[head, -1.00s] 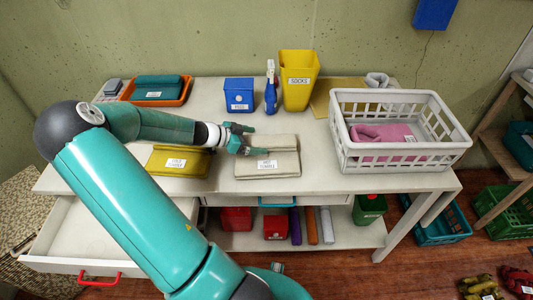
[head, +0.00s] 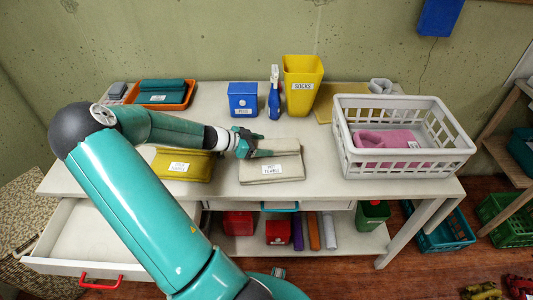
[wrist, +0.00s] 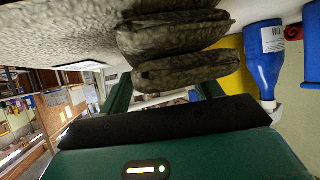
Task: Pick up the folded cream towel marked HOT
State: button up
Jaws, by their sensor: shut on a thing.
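The folded cream towel (head: 272,172) lies on the white workbench, with a white label on its front that appears to read HOT TOWELS. My gripper (head: 257,145) is at the towel's back left part and is shut on it. In the wrist view the towel's folded layers (wrist: 185,70) look dark and shaded, and they reach in between the two green fingers of my gripper (wrist: 165,90). The towel still appears to rest on the bench top. The exact contact of the fingertips is hidden.
A mustard folded towel (head: 183,165) lies just left. A white basket (head: 400,167) with a pink cloth stands right. A blue box (head: 243,99), a spray bottle (head: 274,93) and a yellow SOCKS bin (head: 302,86) stand behind. An open drawer (head: 100,235) juts out front left.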

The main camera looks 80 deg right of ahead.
jog(key=shift+w+r, duration=0.1)
jog(key=shift+r, duration=0.35)
jog(key=c, duration=0.3)
notch_tip(320, 180, up, 2)
jog(key=shift+r, duration=0.2)
jog(key=shift+c, duration=0.2)
jog(key=s+a+r, duration=0.1)
jog(key=a+r, duration=0.8)
jog(key=a, duration=0.5)
jog(key=shift+r, duration=0.3)
